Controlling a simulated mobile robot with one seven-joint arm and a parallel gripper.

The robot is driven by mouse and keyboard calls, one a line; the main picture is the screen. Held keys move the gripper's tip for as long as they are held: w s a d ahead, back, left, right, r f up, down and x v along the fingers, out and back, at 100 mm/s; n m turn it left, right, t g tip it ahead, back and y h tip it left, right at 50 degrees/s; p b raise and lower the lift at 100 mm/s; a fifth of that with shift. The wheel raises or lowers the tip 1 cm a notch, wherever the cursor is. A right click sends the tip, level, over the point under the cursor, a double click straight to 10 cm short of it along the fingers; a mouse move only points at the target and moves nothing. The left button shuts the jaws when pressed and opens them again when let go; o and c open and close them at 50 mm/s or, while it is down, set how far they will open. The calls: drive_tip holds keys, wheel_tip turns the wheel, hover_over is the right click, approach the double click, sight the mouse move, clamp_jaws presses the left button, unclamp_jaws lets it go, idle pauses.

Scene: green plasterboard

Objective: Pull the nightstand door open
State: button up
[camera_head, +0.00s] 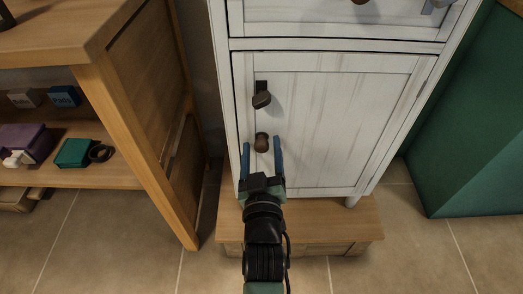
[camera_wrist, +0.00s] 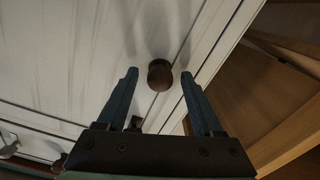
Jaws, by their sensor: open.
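The white nightstand door (camera_head: 333,130) is closed in the head view, with a drawer front above it. A round brown knob (camera_head: 261,143) sits on the door's left side. A dark latch-like handle (camera_head: 262,96) is above it. My gripper (camera_head: 262,150) is open, its two blue fingers pointing at the door with the knob between their tips in the picture. In the wrist view the knob (camera_wrist: 160,75) lies between and slightly beyond the fingertips of my gripper (camera_wrist: 158,78). I cannot tell whether either finger touches it.
A wooden shelf unit (camera_head: 150,130) stands close on the left, holding a purple box (camera_head: 27,142) and a green box (camera_head: 75,153). A low wooden platform (camera_head: 330,222) lies under the nightstand. A green block (camera_head: 480,130) is on the right. Tiled floor is clear in front.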

clamp_jaws()
idle(0.3)
idle(1.1)
